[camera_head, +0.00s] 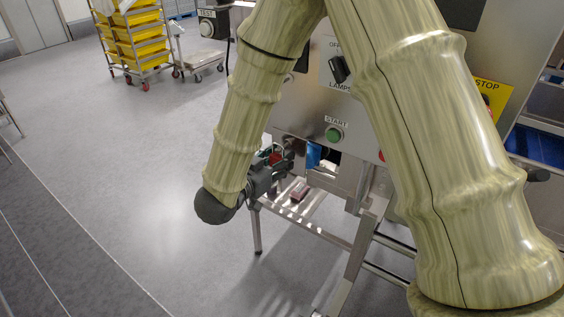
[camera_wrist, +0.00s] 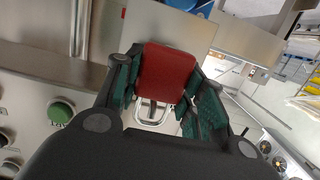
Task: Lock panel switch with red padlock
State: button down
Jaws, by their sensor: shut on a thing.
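The red padlock (camera_wrist: 166,72) sits between the green-lined fingers of my gripper (camera_wrist: 163,80), which is shut on it. Its metal shackle (camera_wrist: 152,110) shows below the red body in the wrist view. In the head view my gripper (camera_head: 276,163) is low, beside the lower left edge of the steel panel (camera_head: 300,105), with only a bit of red showing. The black panel switch (camera_head: 338,69), marked OFF and LAMPS, is higher on the panel, up and to the right of my gripper. My arm hides parts of the panel.
A green START button (camera_head: 333,134) is below the switch; it also shows in the wrist view (camera_wrist: 60,111). A yellow STOP label (camera_head: 490,97) is at the right. A slatted shelf (camera_head: 318,210) is under the panel. A trolley with yellow trays (camera_head: 140,48) stands behind. Floor at left is clear.

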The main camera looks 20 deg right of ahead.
jog(key=shift+f+p+v, duration=0.15)
jog(key=shift+f+v, duration=0.05)
jog(key=shift+v, duration=1)
jog(key=shift+f+p+v, duration=0.15)
jog(key=shift+v, duration=1.05)
